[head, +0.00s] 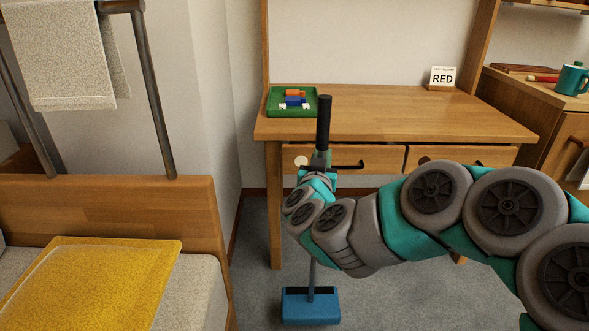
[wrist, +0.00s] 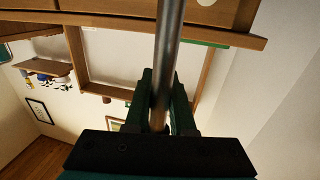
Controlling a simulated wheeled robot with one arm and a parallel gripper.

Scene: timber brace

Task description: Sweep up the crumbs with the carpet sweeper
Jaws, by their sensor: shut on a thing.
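The carpet sweeper stands with its blue head (head: 311,307) on the grey carpet and its black grip (head: 324,122) pointing up. My gripper (head: 318,172) is shut around the grey shaft just below the black grip, in front of the desk. In the wrist view the metal shaft (wrist: 169,50) runs between the two dark green fingers of my gripper (wrist: 161,105). My arm covers part of the shaft in the head view. I cannot make out any crumbs on the visible carpet.
A wooden desk (head: 400,110) with drawers stands behind the sweeper, bearing a green tray (head: 275,111) and a sign reading RED (head: 442,78). A bed (head: 203,290) with a yellow blanket (head: 95,275) is at left. Carpet (head: 255,270) is open between bed and desk.

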